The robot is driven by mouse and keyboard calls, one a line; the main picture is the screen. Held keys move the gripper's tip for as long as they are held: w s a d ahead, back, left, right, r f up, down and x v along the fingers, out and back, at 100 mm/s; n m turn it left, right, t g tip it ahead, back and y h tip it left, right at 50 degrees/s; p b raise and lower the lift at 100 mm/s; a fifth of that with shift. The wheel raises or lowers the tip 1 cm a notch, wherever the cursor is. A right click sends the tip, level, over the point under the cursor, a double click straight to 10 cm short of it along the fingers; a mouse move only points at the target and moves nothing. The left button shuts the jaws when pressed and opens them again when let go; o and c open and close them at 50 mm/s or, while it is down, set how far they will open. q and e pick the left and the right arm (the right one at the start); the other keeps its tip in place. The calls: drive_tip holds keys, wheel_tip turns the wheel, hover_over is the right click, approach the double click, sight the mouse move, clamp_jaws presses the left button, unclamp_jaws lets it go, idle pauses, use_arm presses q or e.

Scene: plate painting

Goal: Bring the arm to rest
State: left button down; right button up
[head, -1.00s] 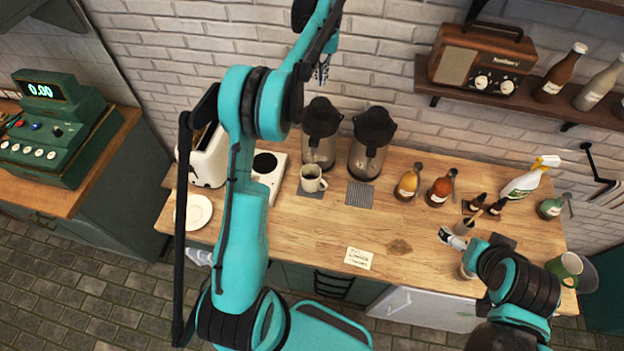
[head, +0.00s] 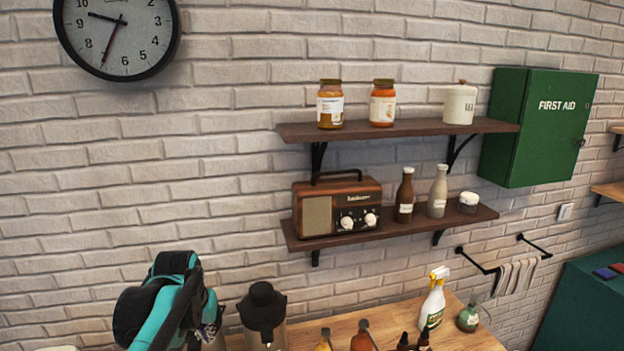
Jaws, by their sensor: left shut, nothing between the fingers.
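My left arm, teal and black, shows at the bottom left of the head view, bent over with its end pointing down. My left gripper (head: 207,333) is small and partly hidden behind the arm links. It is shut and holds nothing. It is in front of the wall, just left of a black-topped coffee flask (head: 263,309) on the wooden counter (head: 463,335). I cannot tell how far apart the gripper and the flask are. My right arm and gripper are out of view.
A spray bottle (head: 432,305), a green bottle (head: 468,318) and sauce bottles (head: 362,340) stand on the counter. Above are an upper shelf (head: 400,129) with jars and a lower shelf (head: 465,217) with a radio (head: 319,213). A green first-aid cabinet (head: 535,130) hangs at right.

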use_arm(q)
drive_tip(key=s+d+f+t+b, duration=0.1)
drive_tip(key=s+d+f+b, duration=0.1)
drive_tip(key=s+f+b, duration=0.4)
drive_tip(key=s+d+f+m+t+b, duration=0.1)
drive_tip(key=s+d+f+t+b, duration=0.1)
drive_tip(key=s+f+b, duration=0.5)
drive_tip(key=s+d+f, duration=0.1)
drive_tip(key=s+f, duration=0.3)
drive_tip(key=f, duration=0.6)
drive_tip(key=shift+s+d+t, duration=0.3)
drive_tip(key=shift+s+d, duration=0.05)
drive_tip(key=shift+s, duration=0.05)
